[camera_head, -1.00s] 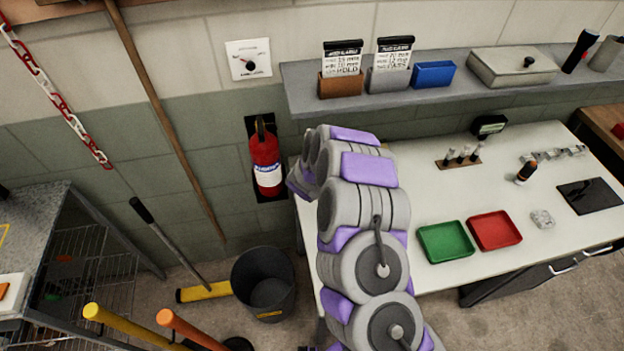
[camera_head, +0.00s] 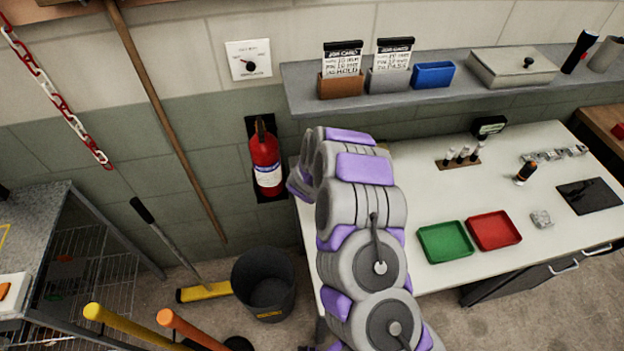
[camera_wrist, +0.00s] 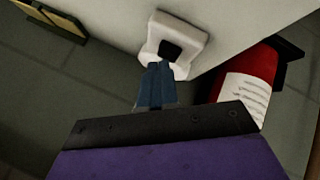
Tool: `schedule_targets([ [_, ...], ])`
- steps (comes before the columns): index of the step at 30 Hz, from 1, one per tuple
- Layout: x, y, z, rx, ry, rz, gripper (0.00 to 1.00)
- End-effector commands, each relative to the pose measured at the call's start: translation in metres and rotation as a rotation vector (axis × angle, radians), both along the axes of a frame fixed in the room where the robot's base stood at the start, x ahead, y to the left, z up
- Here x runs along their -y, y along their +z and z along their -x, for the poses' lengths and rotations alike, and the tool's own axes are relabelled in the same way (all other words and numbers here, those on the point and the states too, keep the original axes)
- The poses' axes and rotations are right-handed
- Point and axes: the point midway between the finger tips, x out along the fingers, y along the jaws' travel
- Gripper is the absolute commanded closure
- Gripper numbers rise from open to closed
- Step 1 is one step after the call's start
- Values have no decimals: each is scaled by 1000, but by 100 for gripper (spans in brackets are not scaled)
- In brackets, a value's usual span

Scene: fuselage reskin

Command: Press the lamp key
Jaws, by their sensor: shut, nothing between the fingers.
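In the wrist view, a white block with a black key (camera_wrist: 171,49) sits at the edge of a pale surface; I take it to be the lamp key. My gripper (camera_wrist: 161,68) is shut, its blue-grey fingers side by side and empty. The fingertips overlap the near edge of the white block, just below the black key; I cannot tell whether they touch. In the head view my arm hides the gripper and this key.
A red fire extinguisher (camera_head: 266,160) hangs close beside my arm and shows at the right of the wrist view (camera_wrist: 247,88). A white dial plate (camera_head: 248,60) is on the wall. The bench (camera_head: 440,190) holds green (camera_head: 445,242) and red (camera_head: 494,230) trays. A shelf (camera_head: 300,90) runs above.

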Motion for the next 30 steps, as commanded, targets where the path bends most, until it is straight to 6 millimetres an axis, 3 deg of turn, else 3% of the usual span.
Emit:
schedule_targets([
  [20, 0, -4, 0, -1, -1, 0, 100],
  [30, 1, 6, 0, 0, -2, 0, 100],
])
